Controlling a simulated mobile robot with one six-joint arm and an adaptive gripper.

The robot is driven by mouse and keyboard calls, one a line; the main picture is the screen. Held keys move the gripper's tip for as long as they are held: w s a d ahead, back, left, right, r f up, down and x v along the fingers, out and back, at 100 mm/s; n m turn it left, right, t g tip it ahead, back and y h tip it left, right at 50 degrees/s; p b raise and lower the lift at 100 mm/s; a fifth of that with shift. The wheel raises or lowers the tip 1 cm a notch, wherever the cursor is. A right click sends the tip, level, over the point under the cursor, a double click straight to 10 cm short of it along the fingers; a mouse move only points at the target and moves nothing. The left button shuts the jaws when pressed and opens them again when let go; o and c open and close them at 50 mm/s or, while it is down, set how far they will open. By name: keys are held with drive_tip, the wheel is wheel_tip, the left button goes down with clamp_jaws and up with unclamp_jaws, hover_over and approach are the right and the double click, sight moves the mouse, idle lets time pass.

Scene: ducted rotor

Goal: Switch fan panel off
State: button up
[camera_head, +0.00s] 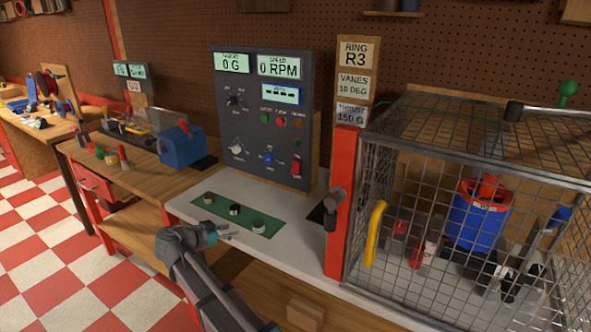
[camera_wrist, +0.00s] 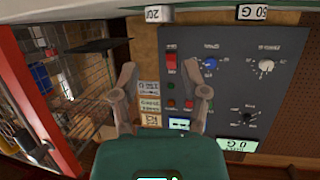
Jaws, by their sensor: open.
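The dark grey fan panel (camera_head: 263,134) stands upright at the back of the bench. Its displays read 0 G and 0 RPM. It carries a red switch (camera_head: 296,167), a blue knob (camera_head: 267,158), a white knob (camera_head: 236,149) and small coloured buttons. In the wrist view the panel (camera_wrist: 235,90) appears upside down, with the red switch (camera_wrist: 170,62) beyond and between my fingers. My gripper (camera_head: 226,234) is open and empty, in front of the panel and below it in the picture; its spread fingers also show in the wrist view (camera_wrist: 165,82). The switch's position is too small to tell.
A wire cage (camera_head: 430,165) with a red post (camera_head: 344,200) and yellow handle (camera_head: 374,233) stands at right, enclosing a blue-and-red ducted rotor (camera_head: 478,215). A green mat (camera_head: 220,210) with round weights lies before the panel. A blue vise (camera_head: 183,147) stands left.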

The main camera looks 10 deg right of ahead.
clamp_jaws()
idle(1.2)
